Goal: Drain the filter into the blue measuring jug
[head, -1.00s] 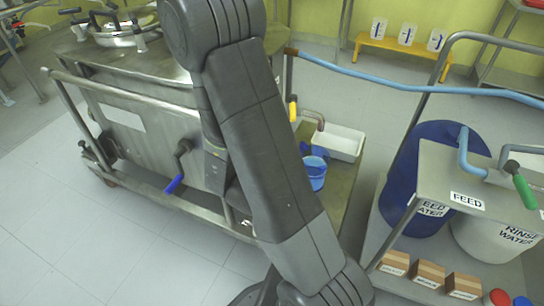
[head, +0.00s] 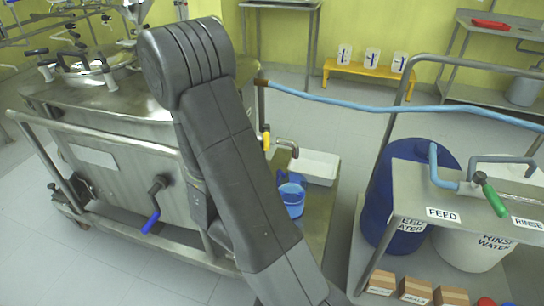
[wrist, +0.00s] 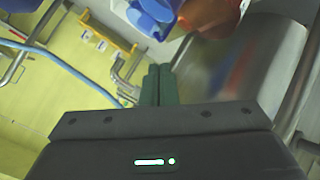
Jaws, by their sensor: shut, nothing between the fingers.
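The blue measuring jug (head: 291,200) stands on the low shelf to the right of the steel filter vessel (head: 120,150) in the head view. The bent drain pipe (head: 287,144) with a yellow valve handle (head: 266,138) is close above it. Another valve with a blue handle (head: 151,220) is on the vessel's front. In the wrist view a blue container (wrist: 150,14), seemingly the jug, shows at the top, beyond my gripper (wrist: 160,70). My gripper is shut and empty, apart from the jug. It is out of the head view.
A white tray (head: 318,166) lies behind the jug. A blue hose (head: 390,108) runs across to the right cart, which holds a blue feed drum (head: 380,205), a white rinse drum (head: 465,248) and small boxes (head: 416,290). Open floor lies at front left.

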